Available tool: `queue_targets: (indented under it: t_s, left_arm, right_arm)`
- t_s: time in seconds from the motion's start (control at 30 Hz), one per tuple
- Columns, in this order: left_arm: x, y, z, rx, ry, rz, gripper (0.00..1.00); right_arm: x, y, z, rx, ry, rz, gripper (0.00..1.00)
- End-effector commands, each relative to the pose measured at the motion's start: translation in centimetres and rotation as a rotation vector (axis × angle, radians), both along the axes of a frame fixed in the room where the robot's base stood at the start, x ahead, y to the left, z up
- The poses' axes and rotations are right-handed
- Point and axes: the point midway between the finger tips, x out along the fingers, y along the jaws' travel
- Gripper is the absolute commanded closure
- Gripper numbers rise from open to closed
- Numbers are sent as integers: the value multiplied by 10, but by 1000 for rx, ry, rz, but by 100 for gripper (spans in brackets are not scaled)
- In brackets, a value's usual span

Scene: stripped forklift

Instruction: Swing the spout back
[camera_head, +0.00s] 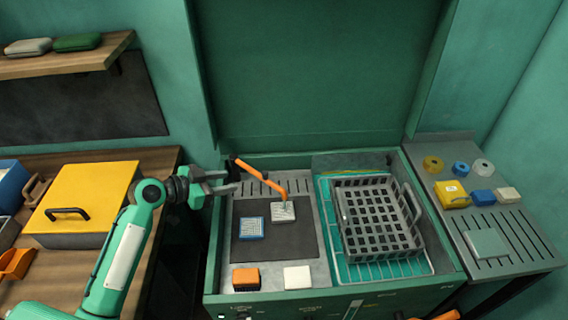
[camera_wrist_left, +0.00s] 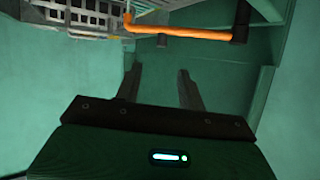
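The orange spout (camera_head: 262,180) runs from a black pivot (camera_head: 233,164) at the back left of the green basin unit to a tip over a small white block (camera_head: 283,211) on the dark mat. In the left wrist view the spout (camera_wrist_left: 182,32) crosses the top, with its black pivot (camera_wrist_left: 240,22) at right. My left gripper (camera_head: 233,181) is open and empty, just left of the spout near the pivot end. In the left wrist view its two fingers (camera_wrist_left: 160,80) are apart with nothing between them, and the spout lies beyond them. My right gripper does not show.
A grey basket (camera_head: 377,218) stands on a teal rack right of the mat (camera_head: 275,240). A blue-and-white block (camera_head: 252,228) lies on the mat. A yellow case (camera_head: 80,195) is on the left bench. The raised green lid (camera_head: 315,70) stands behind the unit.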

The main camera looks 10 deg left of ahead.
Motion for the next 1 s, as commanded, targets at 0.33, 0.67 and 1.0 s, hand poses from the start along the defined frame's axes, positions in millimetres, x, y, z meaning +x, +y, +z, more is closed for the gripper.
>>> queue_targets:
  t_s: [0.33,0.67,1.0]
  left_arm:
    - [23,-18,-6,-8,-6,0,60]
    - [69,-59,-32,-8,-5,2,60]
    - [94,-82,-50,-3,-7,0,60]
  right_arm:
    - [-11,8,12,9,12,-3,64]
    - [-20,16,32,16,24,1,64]
    - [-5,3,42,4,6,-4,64]
